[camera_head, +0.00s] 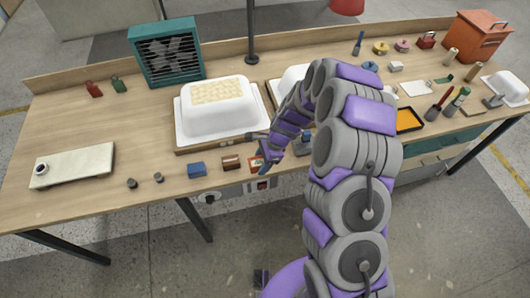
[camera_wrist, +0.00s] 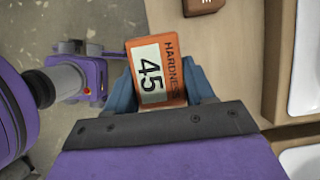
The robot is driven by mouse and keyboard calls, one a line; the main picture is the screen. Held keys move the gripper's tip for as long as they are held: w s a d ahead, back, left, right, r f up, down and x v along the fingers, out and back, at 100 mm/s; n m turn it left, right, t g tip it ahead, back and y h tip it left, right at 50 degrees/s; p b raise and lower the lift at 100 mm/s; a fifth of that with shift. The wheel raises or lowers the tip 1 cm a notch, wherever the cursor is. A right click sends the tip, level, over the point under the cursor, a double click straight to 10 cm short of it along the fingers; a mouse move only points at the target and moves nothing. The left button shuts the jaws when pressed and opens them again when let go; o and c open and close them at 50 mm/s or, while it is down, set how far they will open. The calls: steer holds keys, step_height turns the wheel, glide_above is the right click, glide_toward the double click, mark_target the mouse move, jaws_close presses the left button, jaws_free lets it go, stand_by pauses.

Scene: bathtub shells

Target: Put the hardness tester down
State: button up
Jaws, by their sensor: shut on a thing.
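The hardness tester (camera_wrist: 157,72) is an orange block with a white label reading "HARDNESS 45". My gripper (camera_wrist: 163,92) is shut on it, with a blue-grey finger at each side. In the head view the tester (camera_head: 256,162) shows small and partly covered by my gripper (camera_head: 264,158), near the front edge of the wooden workbench (camera_head: 110,130). I cannot tell whether its underside touches the bench.
A brown block (camera_head: 231,162) and a blue block (camera_head: 197,170) stand left of my gripper. A white tub shell (camera_head: 215,124) lies behind it, and another (camera_head: 287,80) is partly hidden by my arm. A pale slab (camera_head: 80,165) lies at left. Bare bench shows between.

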steer(key=w+d, duration=0.1)
steer(key=w, duration=0.3)
steer(key=w+d+b, duration=0.1)
steer(key=w, duration=0.1)
steer(key=shift+w+d+f, duration=0.25)
steer(key=shift+w+d, duration=0.05)
steer(key=shift+w, duration=0.25)
steer(key=shift+w+a+f, duration=0.1)
steer(key=shift+a+f, duration=0.1)
steer(key=shift+a, duration=0.25)
step_height(320, 180, down, 3)
steer(key=shift+f+b, duration=0.1)
steer(key=shift+b, duration=0.7)
steer(key=shift+d, duration=0.1)
steer(key=shift+c, duration=0.3)
steer(key=shift+d, duration=0.25)
steer(key=o, duration=0.7)
steer(key=shift+a, duration=0.1)
steer(key=shift+c, duration=0.2)
steer(key=o, duration=0.3)
steer(key=shift+a, duration=0.25)
steer(key=shift+o, duration=0.2)
